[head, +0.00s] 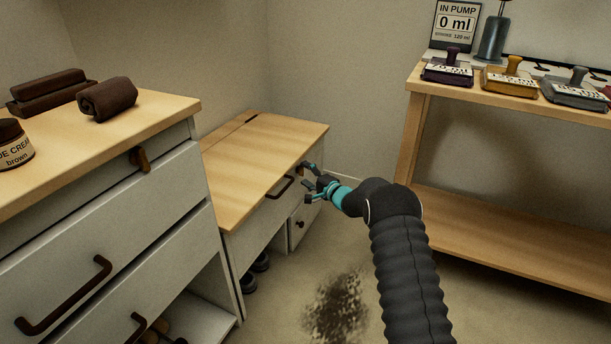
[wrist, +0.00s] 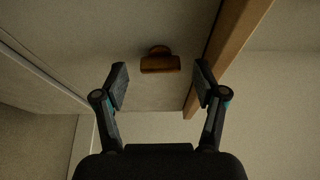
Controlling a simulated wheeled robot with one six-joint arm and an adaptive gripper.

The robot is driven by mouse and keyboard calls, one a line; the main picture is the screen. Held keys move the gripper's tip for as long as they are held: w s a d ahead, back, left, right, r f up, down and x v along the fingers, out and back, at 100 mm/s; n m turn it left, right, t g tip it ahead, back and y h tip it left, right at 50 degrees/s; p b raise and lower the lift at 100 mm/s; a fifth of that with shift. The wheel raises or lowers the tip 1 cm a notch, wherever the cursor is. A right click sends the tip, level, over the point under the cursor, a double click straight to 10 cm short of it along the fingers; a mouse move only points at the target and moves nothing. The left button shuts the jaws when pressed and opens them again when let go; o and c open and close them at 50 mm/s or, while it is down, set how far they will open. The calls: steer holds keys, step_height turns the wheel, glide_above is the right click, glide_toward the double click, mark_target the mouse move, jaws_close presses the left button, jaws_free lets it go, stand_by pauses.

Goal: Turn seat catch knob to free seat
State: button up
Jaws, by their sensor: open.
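The seat (head: 262,155) is a wooden lid on a low white bench and looks closed. In the wrist view the brown catch knob (wrist: 160,65) sits on the pale front panel, its bar lying crosswise to my fingers. In the head view the knob (head: 301,169) is small and partly covered by my fingers. My gripper (head: 310,182) is open and empty at the bench's front right. In the wrist view the knob appears between and just beyond my open fingertips (wrist: 162,77); I cannot tell the exact gap.
A dark handle (head: 280,188) is on the bench front, and a small drawer with a round knob (head: 300,224) is below. A white drawer cabinet (head: 120,215) stands at left. A wooden shelf table (head: 500,210) stands at right. The floor between has a dark stain (head: 338,308).

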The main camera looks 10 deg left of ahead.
steer(key=shift+w+a, duration=0.25)
steer(key=shift+a, duration=0.1)
steer(key=c, duration=1.1)
steer(key=shift+c, duration=0.2)
